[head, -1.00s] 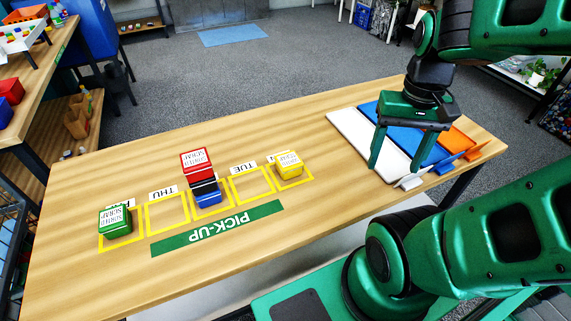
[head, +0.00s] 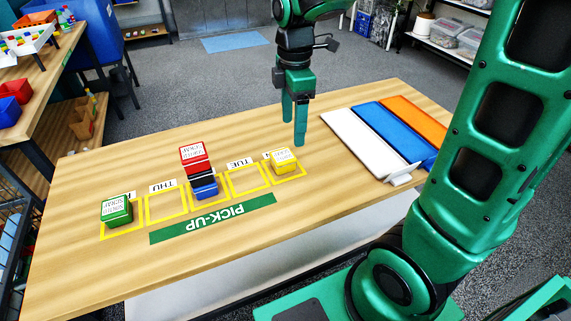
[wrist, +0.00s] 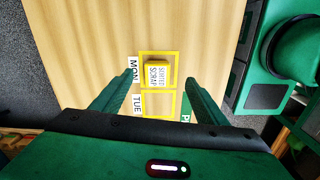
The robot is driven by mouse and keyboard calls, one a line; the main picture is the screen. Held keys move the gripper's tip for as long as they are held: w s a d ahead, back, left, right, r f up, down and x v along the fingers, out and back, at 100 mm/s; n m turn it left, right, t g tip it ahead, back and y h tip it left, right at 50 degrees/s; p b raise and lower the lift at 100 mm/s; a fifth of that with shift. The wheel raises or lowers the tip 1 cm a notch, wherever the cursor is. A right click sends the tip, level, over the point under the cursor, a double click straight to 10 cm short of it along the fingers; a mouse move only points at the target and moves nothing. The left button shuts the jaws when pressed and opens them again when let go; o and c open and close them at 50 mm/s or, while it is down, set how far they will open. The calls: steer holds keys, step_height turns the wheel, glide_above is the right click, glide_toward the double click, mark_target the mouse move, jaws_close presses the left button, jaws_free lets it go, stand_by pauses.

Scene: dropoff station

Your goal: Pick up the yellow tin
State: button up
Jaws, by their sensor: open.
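The yellow tin (head: 282,161) sits in the end square of the pick-up row, with a white label on top. In the wrist view the yellow tin (wrist: 158,74) lies between the lines of my fingers, in the square beside the MON tag. My gripper (head: 294,125) is open and empty, above the table and behind and slightly right of the tin in the head view. In the wrist view my gripper (wrist: 158,82) has its two fingers spread wide, one on each side of the tin's column. The fingers look apart from the tin.
A red tin (head: 195,158) is stacked above a blue tin (head: 204,187) near the row's middle. A green tin (head: 116,210) stands at the left end. White, blue and orange trays (head: 362,143) lie at the right. The TUE and THU squares are empty.

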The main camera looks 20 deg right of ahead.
mark_target(282, 155)
steer(key=shift+w+a+f+n, duration=0.15)
steer(key=shift+w+a+n, duration=0.05)
steer(key=shift+a+n, duration=0.25)
steer(key=shift+w+a+f+n, duration=0.2)
steer(key=shift+a+n, duration=0.15)
steer(key=shift+a, duration=0.15)
steer(key=f, duration=1)
steer(key=shift+a+f, duration=0.2)
steer(key=shift+a, duration=0.1)
steer(key=c, duration=1.3)
